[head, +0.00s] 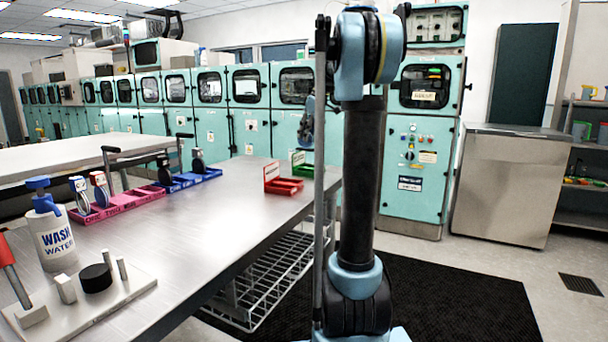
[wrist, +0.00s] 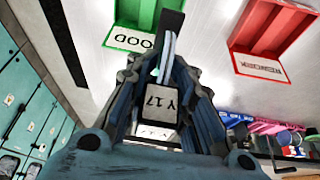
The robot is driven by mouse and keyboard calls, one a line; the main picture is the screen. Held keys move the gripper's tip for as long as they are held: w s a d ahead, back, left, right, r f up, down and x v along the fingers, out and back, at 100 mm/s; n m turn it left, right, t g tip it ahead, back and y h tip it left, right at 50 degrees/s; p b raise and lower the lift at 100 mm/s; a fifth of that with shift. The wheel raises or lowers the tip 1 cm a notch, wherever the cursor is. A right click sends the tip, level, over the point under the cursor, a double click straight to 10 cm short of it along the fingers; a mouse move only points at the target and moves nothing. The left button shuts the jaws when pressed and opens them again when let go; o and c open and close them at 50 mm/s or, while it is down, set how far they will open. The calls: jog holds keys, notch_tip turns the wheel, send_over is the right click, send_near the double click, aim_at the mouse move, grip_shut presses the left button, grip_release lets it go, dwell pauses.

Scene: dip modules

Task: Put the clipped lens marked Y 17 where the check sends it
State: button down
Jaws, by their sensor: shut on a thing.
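My gripper (wrist: 162,88) is shut on the clipped lens, whose white tag (wrist: 160,101) reads Y 17 in the wrist view. The lens (wrist: 167,55) shows nearly edge-on, with a dark piece at its far end. A green tray (wrist: 124,40) labelled GOOD, partly covered by the lens, lies beyond it. A red tray (wrist: 262,65), its label seeming to read REWORK, lies to the right. In the head view my gripper (head: 306,125) hangs above the green tray (head: 301,168), near the red tray (head: 284,187). The lens is not clear there.
On the steel table (head: 225,215), a pink rack (head: 122,203) holds lenses and a blue rack (head: 190,181) holds dark upright pieces. A wash bottle (head: 52,238) and a plate of small blocks (head: 120,295) stand at the near left. The middle of the table is clear.

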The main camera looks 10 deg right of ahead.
jog(key=shift+w+f, duration=0.2)
jog(key=shift+f, duration=0.1)
notch_tip(320, 180, down, 9)
jog(key=shift+f, duration=0.2)
jog(key=c, duration=1.4)
grip_release()
jog(key=shift+o, duration=0.2)
jog(key=v, duration=1.2)
